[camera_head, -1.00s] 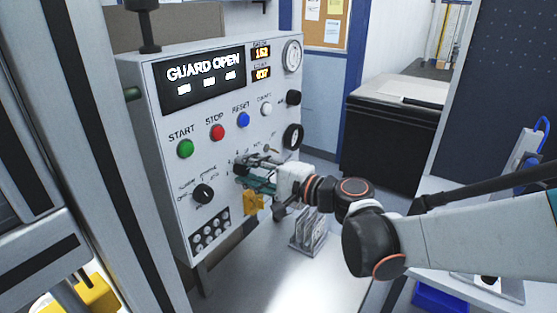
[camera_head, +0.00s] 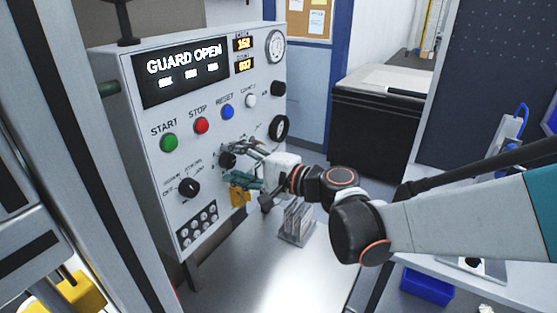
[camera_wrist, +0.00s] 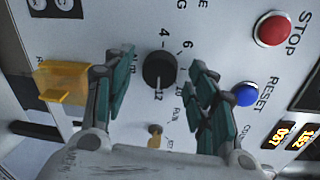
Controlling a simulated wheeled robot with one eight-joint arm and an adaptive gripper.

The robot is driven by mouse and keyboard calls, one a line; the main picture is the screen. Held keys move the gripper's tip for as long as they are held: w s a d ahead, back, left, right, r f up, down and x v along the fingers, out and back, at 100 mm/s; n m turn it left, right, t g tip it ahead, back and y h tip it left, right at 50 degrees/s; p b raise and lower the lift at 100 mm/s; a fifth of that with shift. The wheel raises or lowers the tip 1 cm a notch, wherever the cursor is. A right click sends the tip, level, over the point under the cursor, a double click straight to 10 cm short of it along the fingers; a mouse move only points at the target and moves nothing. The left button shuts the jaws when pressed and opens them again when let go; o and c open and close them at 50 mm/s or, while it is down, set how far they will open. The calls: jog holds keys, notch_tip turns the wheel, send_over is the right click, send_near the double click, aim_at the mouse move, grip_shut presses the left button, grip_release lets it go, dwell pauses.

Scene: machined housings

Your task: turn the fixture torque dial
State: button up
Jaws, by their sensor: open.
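The torque dial is a round black knob (camera_wrist: 160,70) on the light grey panel, with numbers such as 4, 6 and 12 around it in the wrist view. It also shows in the head view (camera_head: 228,159), partly beside my fingers. My gripper (camera_wrist: 158,82) is open, with one green-padded finger on each side of the dial and visible gaps between. In the head view my gripper (camera_head: 238,165) reaches the panel from the right. Nothing is held. Whether the fingertips touch the panel face cannot be told.
A yellow guarded part (camera_wrist: 65,82) sits close to the left finger. A small brass key switch (camera_wrist: 155,135) is below the dial. The blue RESET button (camera_wrist: 245,95) and red STOP button (camera_wrist: 272,28) lie right. Another black selector knob (camera_head: 189,187) is left of my gripper.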

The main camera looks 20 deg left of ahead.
jog(key=n+p, duration=0.1)
jog(key=n, duration=0.2)
jog(key=shift+s+a+n+t, duration=0.1)
jog(key=shift+s+n+t, duration=0.05)
jog(key=shift+n+t, duration=0.25)
jog(key=n+p, duration=0.1)
jog(key=n, duration=0.3)
jog(key=shift+n, duration=0.4)
jog(key=n+p, duration=0.1)
jog(key=n, duration=0.2)
jog(key=shift+n+t, duration=0.3)
jog(key=shift+n, duration=0.1)
jog(key=n+p, duration=0.1)
jog(key=n, duration=0.3)
jog(key=shift+n+p, duration=0.3)
jog(key=shift+n, duration=0.1)
jog(key=f+v, duration=0.1)
jog(key=v, duration=1.3)
jog(key=s+d+f+m+h+b, duration=0.2)
jog(key=d+f+m+h+b, duration=0.1)
jog(key=d, duration=0.5)
jog(key=s+d+f+m+t+h+b, duration=0.1)
jog(key=s+d+f+m+h+b, duration=0.1)
jog(key=d+f+m+h+b, duration=0.2)
jog(key=shift+d+f+h+b, duration=0.4)
jog(key=shift+d+f+h, duration=1)
jog(key=shift+d+f, duration=0.85)
jog(key=shift+s+r, duration=0.1)
